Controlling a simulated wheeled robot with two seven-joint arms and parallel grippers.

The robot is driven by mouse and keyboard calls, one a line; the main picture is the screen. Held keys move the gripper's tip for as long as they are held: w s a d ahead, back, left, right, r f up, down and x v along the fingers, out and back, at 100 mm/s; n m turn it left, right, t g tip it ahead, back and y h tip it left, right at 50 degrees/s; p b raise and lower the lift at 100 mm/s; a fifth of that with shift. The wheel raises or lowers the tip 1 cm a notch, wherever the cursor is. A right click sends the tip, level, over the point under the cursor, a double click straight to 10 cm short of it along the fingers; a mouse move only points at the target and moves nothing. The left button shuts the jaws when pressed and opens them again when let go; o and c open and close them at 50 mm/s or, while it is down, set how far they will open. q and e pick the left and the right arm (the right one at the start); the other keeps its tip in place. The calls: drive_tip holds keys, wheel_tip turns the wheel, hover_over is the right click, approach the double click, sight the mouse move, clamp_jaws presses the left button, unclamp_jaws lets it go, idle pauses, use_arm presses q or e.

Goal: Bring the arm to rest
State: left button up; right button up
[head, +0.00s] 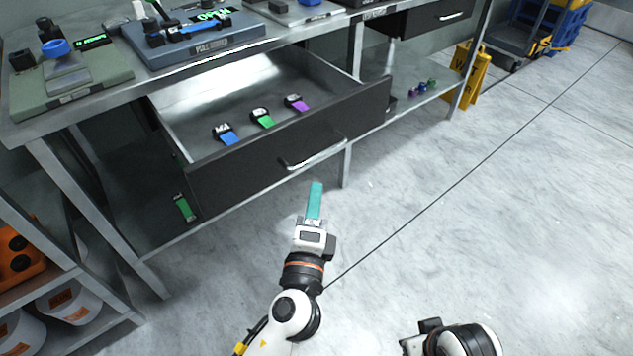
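My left gripper (312,222) is in front of the open drawer (250,160), out over the floor. A flat teal strip (315,200) sticks out from between its fingertips, pointing toward the drawer, and the gripper looks shut on it. Only a white and black part of my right arm shows at the bottom edge; its gripper is out of view.
The drawer's handle (310,155) faces me. The bench (110,85) carries a pull tester (200,40) and other devices. Another green strap piece (184,207) lies on the lower shelf. A rack with white buckets (70,303) stands at left. A yellow stand (468,77) is at upper right. Floor on the right is clear.

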use_arm(q)
drive_tip(key=shift+s+a, duration=0.1)
drive_tip(key=shift+s, duration=0.25)
use_arm(e)
drive_tip(key=shift+s+r, duration=0.2)
drive_tip(key=shift+s, duration=0.1)
